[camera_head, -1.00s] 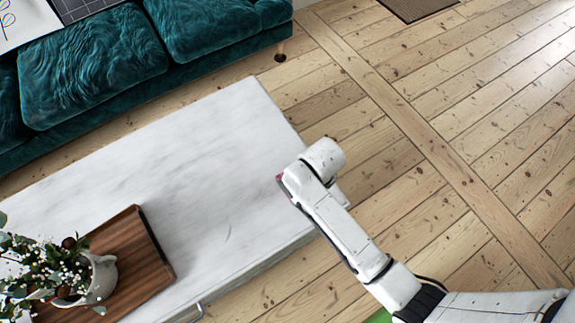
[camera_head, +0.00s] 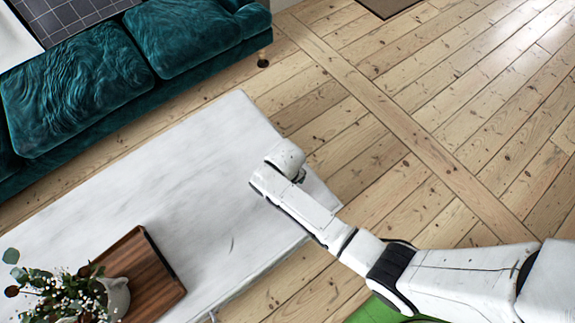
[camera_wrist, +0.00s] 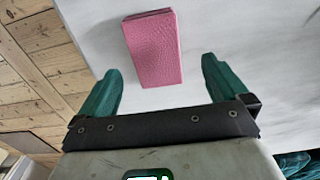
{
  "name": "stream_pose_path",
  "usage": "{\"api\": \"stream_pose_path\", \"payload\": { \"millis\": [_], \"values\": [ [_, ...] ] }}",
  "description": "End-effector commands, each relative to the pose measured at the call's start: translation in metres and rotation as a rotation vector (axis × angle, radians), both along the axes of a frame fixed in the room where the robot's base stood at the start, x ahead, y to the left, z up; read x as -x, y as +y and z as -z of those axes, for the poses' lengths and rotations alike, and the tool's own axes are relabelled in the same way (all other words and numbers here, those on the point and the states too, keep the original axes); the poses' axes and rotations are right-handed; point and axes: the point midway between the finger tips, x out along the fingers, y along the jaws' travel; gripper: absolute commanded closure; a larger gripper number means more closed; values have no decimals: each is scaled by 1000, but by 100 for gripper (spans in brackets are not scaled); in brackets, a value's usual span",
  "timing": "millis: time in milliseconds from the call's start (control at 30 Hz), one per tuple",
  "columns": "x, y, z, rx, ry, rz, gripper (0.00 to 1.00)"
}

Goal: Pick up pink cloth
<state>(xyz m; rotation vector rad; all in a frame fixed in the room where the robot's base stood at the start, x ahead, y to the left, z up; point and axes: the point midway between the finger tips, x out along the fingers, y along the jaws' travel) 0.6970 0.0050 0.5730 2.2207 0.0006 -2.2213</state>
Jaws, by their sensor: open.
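The pink cloth (camera_wrist: 153,48) shows in the wrist view as a folded, textured rectangle lying on the white table (camera_wrist: 220,25). My gripper (camera_wrist: 160,85) is open, with its two green fingers spread wide. The cloth lies ahead of and between the fingertips in that view, with nothing held. In the head view the end of my arm is over the right part of the white marble-like table (camera_head: 170,190). The cloth is hidden there behind my arm, and the gripper fingers do not show.
A wooden tray (camera_head: 150,265) with a white flower pot (camera_head: 116,296) stands at the table's lower left. A teal sofa (camera_head: 80,95) is behind the table. Bare floorboards (camera_head: 400,130) lie to the right. Something green (camera_head: 375,312) shows below my arm.

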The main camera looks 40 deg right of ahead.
Motion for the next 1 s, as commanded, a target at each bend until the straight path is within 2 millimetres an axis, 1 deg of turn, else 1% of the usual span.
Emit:
{"api": "stream_pose_path", "payload": {
  "millis": [200, 300, 400, 633, 1000],
  "values": [
    [1, -6, 31, 0, 2, 1, 0],
    [1, -5, 43, 0, 1, 0, 0],
    [1, -5, 48, 0, 1, 0, 0],
    [1, -5, 48, 0, 0, 0, 0],
    [1, -5, 48, 0, 0, 0, 35]
  ]
}}
